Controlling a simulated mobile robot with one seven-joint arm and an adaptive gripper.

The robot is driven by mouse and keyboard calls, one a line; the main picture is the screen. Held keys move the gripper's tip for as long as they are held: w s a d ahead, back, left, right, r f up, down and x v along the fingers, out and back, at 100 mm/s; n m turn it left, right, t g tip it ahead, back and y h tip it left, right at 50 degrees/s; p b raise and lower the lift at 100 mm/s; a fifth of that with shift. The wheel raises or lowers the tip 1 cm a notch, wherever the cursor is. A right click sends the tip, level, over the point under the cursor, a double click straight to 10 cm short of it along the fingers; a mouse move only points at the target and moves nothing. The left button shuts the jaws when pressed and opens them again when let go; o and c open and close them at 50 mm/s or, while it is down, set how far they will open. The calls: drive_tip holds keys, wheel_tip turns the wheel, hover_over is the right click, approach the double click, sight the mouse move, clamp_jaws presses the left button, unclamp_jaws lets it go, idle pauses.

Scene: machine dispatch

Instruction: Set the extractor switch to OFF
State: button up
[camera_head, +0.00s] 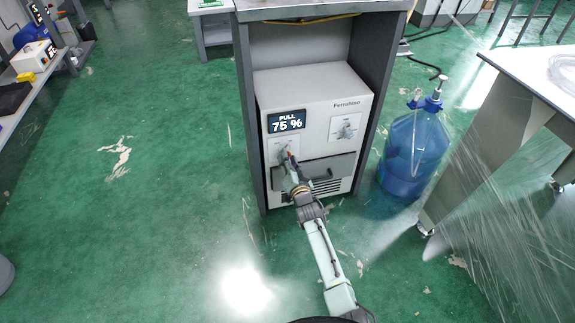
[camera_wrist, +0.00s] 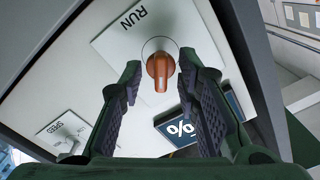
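The extractor (camera_head: 312,82) is a light grey box inside a dark cabinet, and its display (camera_head: 286,121) reads "PULL 75 %". The extractor switch, an orange-red knob (camera_wrist: 161,72), sits on a white plate marked RUN (camera_wrist: 133,20) in the wrist view. No OFF mark is visible. In the head view my gripper (camera_head: 291,163) is at the lower left plate, covering much of the switch. In the wrist view my gripper (camera_wrist: 160,80) is open, with one fingertip on each side of the knob and small gaps showing.
A second knob, marked SPEED (camera_wrist: 70,146), also shows on the right plate in the head view (camera_head: 345,128). A blue bottle (camera_head: 413,150) stands right of the cabinet (camera_head: 247,100). Floor to the left is clear.

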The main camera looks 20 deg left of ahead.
drive_tip(key=shift+b+x, duration=0.6)
drive_tip(key=shift+x, duration=0.3)
drive_tip(key=shift+r, duration=0.1)
clamp_jaws()
